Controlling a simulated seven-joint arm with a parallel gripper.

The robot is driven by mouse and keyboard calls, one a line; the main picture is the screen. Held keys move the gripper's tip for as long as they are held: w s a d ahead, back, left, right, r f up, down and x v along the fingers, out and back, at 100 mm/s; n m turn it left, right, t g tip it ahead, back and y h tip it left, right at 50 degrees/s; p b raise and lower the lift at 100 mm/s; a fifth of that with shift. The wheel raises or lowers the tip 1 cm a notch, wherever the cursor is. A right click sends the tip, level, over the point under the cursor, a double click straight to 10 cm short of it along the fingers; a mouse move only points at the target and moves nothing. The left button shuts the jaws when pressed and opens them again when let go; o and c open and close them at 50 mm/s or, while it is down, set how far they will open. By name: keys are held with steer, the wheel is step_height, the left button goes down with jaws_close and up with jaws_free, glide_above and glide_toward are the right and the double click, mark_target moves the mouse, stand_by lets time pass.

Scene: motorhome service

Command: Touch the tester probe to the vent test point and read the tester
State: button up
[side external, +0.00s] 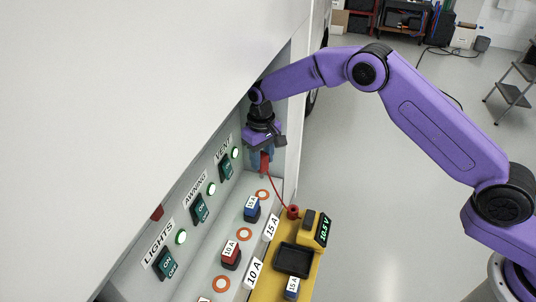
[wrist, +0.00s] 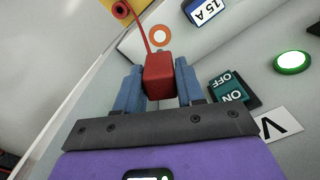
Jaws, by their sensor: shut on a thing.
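My gripper (side external: 263,163) is shut on the red tester probe (side external: 265,166), inside the panel recess below the VENT label. In the wrist view the probe (wrist: 159,76) sits between the blue fingers, and a red lead runs from it. The vent test point, an orange ring (side external: 262,195), lies just beyond the probe; it also shows in the wrist view (wrist: 160,36).
VENT (side external: 226,170), AWNING (side external: 200,208) and LIGHTS (side external: 165,264) switches line the panel, each with a lit green lamp. A blue fuse (side external: 252,209) and a red fuse (side external: 231,256) stand on the ledge.

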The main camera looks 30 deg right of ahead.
mark_target(263, 172)
steer(key=shift+f, duration=2.9)
steer(key=shift+f, duration=0.7)
steer(key=shift+r, duration=0.15)
stand_by(1.1)
steer(key=shift+r, duration=3.9)
steer(key=s+d+r+m, duration=0.1)
steer(key=s+d+r, duration=0.2)
steer(key=d, duration=0.8)
steer(key=s+d+r+m, duration=0.1)
steer(key=s+d+r, duration=0.2)
steer(key=s+d, duration=0.4)
steer(key=s+d+r+m, duration=0.1)
steer(key=s+d+r, duration=0.2)
steer(key=d, duration=1.2)
steer(key=s, duration=0.3)
